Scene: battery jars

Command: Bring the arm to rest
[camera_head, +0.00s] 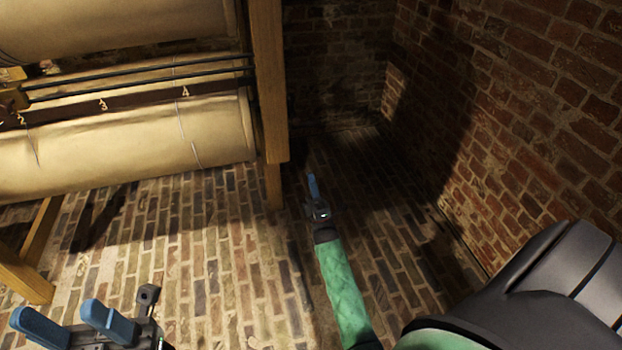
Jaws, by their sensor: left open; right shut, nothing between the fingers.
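My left gripper (75,322) is at the bottom left corner, with its two blue fingers spread apart and nothing visible between them. My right gripper (313,188) is near the middle of the view, over the brick floor, shut and empty. Its green forearm (343,288) reaches up from the bottom edge. The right gripper is to the right of the wooden post and appears apart from it. No jars are in view.
A wooden frame with a post (269,85) holds large tan rolls (120,145) at the upper left. A dark numbered bar (140,98) runs across it. A brick wall (520,120) stands at the right. The brick floor (215,265) between is clear.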

